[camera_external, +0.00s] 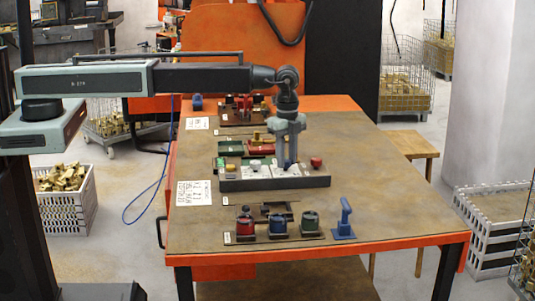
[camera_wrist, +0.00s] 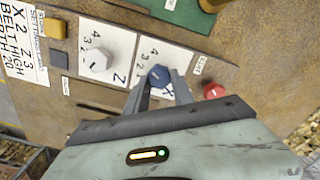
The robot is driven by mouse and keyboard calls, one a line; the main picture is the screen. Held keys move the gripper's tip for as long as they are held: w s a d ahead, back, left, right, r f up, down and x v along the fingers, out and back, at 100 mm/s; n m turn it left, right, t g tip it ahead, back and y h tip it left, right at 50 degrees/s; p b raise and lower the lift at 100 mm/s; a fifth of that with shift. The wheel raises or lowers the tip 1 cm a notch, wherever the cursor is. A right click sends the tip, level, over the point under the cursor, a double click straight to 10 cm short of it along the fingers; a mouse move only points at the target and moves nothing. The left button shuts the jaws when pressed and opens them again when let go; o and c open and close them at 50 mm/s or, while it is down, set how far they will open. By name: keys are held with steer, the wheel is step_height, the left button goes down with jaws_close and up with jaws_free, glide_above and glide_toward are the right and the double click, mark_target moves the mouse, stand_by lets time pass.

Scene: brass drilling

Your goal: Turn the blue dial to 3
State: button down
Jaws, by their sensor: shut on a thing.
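The blue dial (camera_wrist: 159,74) sits on a white card marked X, with numbers around it. It also shows in the external view (camera_external: 289,164), at the panel's right part, mostly covered by my fingers. My gripper (camera_wrist: 161,80) points down over the panel (camera_external: 275,183) with a finger on either side of the blue dial, shut on it. In the external view my gripper (camera_external: 289,157) is above the same spot. The number the dial points to is too small to read surely.
A white dial (camera_wrist: 96,60) on a card marked Z is left of the blue one, and a red button (camera_wrist: 214,91) is right. A yellow button (camera_wrist: 55,28) is farther left. Red, blue and green blocks and a blue handle (camera_external: 344,219) stand at the table's front.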

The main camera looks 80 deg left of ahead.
mark_target(287, 161)
stand_by(0.4)
steer(key=c, duration=1.1)
jaws_free()
step_height(287, 161, up, 8)
steer(key=p, duration=0.8)
steer(key=shift+f, duration=0.1)
